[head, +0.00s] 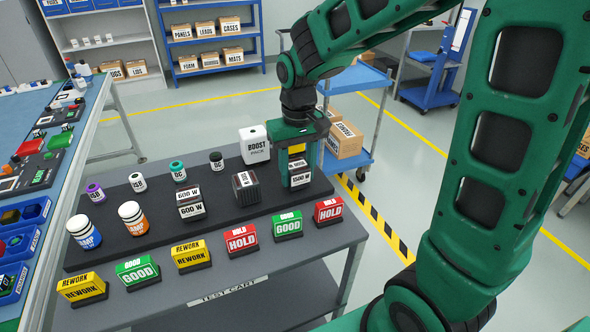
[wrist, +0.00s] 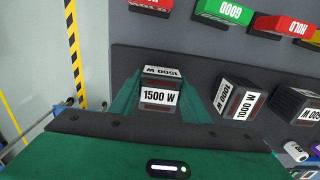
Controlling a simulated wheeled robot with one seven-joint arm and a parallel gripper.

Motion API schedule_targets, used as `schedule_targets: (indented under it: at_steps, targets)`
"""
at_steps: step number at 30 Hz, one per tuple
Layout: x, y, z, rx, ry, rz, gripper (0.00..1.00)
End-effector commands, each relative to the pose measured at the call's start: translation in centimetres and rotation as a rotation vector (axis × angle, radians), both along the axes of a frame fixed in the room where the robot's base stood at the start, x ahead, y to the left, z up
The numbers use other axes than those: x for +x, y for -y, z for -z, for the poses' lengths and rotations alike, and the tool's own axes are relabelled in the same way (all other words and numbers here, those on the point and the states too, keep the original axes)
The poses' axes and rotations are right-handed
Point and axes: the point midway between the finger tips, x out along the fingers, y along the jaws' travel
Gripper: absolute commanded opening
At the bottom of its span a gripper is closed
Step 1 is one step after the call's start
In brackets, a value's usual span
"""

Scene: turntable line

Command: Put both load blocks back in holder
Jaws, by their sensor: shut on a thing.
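My gripper (head: 299,182) is shut on the 1500 W load block (head: 299,172), at the right end of the dark mat (head: 225,211) on the test cart. In the wrist view, the 1500 W block (wrist: 159,92) sits between the green fingers (wrist: 163,105). I cannot tell whether it touches the mat. The dark 1000 W block (head: 245,187) stands on the mat to its left, and shows in the wrist view (wrist: 240,100). The 600 W block (head: 190,204) is farther left; it shows in the wrist view (wrist: 296,104). I cannot make out which thing is the holder.
A white boost pack (head: 254,145) stands behind the blocks. Small jars and two larger bottles (head: 132,219) occupy the mat's left part. Red, green and yellow signs, including a HOLD sign (head: 328,210), line the cart's front. A blue trolley (head: 352,110) is behind my gripper.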

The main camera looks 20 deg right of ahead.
Motion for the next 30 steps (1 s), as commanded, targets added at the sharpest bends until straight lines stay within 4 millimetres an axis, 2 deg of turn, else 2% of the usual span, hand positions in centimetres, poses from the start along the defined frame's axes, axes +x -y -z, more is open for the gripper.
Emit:
schedule_targets:
  at_steps: [1,3,4,15,20,30]
  targets:
    - [0.0,0.0,0.0,0.0,0.001,0.0,0.44]
    - [0.0,0.0,0.0,0.0,0.001,0.0,0.61]
    - [0.0,0.0,0.0,0.0,0.001,0.0,0.64]
    - [0.1,0.0,-0.5,0.0,0.002,0.0,0.64]
    - [0.1,0.0,-2.6,0.001,0.005,0.0,0.64]
    - [0.2,0.0,-8.7,0.001,0.003,0.0,0.64]
